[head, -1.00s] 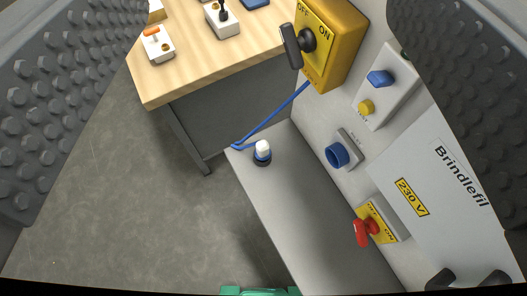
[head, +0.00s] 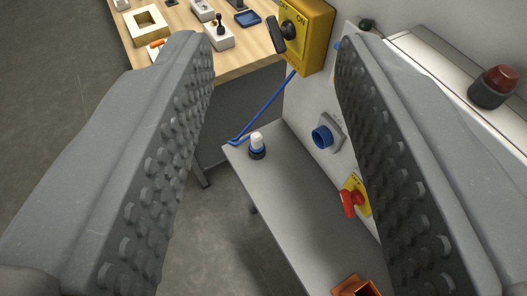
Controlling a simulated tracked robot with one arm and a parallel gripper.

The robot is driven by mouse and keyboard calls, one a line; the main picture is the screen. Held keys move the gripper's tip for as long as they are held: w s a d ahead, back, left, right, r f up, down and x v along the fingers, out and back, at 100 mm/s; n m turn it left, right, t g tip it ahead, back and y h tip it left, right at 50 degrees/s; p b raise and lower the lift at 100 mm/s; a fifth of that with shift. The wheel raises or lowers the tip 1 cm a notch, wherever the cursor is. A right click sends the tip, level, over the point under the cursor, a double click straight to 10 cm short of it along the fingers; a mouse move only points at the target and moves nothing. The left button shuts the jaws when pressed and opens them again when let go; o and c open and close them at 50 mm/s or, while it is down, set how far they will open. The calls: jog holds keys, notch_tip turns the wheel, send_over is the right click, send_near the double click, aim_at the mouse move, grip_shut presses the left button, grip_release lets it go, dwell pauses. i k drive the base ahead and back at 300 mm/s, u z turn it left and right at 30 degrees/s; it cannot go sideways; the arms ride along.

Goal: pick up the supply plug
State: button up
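Whether the cable joins the plug is hard to tell. My gripper (head: 271,45) is open, with its two studded grey fingers left and right in the picture. The plug shows in the gap between them, apart from both. Nothing is held.
A blue socket (head: 322,137) and a red switch (head: 350,203) are on the panel right of the shelf. The yellow OFF/ON box (head: 308,40) is above. A wooden table (head: 240,62) with small devices stands behind. A red lamp (head: 492,87) is at right; an orange-brown part (head: 356,287) is at the bottom.

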aim_at(256, 144)
jog(key=z, duration=2.25)
jog(key=k, duration=1.15)
jog(key=u, duration=2.05)
jog(key=i, duration=1.1)
